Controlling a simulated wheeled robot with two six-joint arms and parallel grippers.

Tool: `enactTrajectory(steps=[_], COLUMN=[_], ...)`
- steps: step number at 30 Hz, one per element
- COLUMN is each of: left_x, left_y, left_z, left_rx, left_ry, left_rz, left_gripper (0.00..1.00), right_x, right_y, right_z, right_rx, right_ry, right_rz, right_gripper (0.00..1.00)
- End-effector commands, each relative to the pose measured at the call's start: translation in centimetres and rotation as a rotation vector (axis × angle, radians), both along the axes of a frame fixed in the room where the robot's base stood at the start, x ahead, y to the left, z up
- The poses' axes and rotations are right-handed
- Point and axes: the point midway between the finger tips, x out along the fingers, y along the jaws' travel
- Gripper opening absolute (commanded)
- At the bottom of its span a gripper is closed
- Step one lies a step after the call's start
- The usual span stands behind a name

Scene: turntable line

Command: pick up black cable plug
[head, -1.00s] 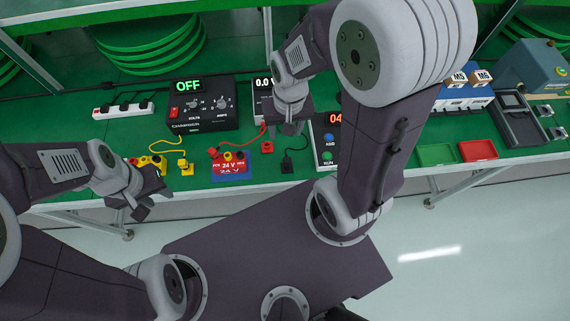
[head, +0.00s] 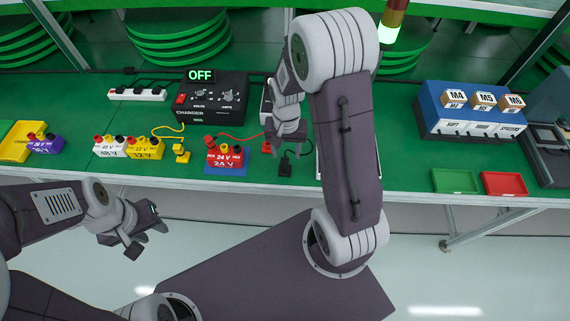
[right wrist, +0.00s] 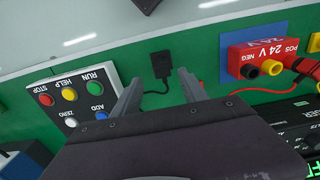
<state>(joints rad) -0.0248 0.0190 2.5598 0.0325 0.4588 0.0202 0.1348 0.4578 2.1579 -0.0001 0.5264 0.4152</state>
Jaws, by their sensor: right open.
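The black cable plug (head: 285,166) lies on the green bench top near its front edge, with a thin black cable running from it. In the right wrist view the plug (right wrist: 160,64) lies just beyond the fingertips, roughly between their lines. My right gripper (head: 287,150) is open and empty above the bench, right behind the plug in the head view; its two fingers also show in the right wrist view (right wrist: 160,82). I cannot tell its exact height. My left gripper (head: 143,240) is open and empty in front of the bench, away from the plug.
A red 24 V block (head: 226,160) and a yellow plug (head: 181,153) are left of the black plug. The charger (head: 212,100) reading OFF stands behind. A button panel (right wrist: 75,97) is close by. Green (head: 455,181) and red (head: 504,183) trays sit further right.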

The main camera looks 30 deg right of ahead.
Motion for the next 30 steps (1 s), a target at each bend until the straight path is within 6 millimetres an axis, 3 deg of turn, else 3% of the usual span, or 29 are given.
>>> enactTrajectory(steps=[4,12,20,25,30], left_x=[0.0,0.0,0.0,0.0,0.0], left_y=[0.0,0.0,0.0,0.0,0.0], left_z=[-0.1,-0.5,-0.5,-0.5,-0.5], left_rx=[0.0,0.0,0.0,0.0,0.0], left_ry=[0.0,0.0,0.0,0.0,0.0], left_rz=[0.0,0.0,0.0,0.0,0.0], left_gripper=[0.36,0.36,0.36,0.36,0.36], right_x=[0.0,0.0,0.1,0.1,0.1], right_y=[0.1,0.3,0.3,0.3,0.3], right_z=[-0.6,-5.0,-5.3,-5.3,-5.3], right_rx=[0.0,0.001,-0.001,-0.001,-0.001], right_ry=[0.002,0.003,-0.001,-0.001,-0.001], right_rz=[0.001,0.001,0.001,0.001,0.001], right_gripper=[0.51,0.51,0.51,0.04,0.0])
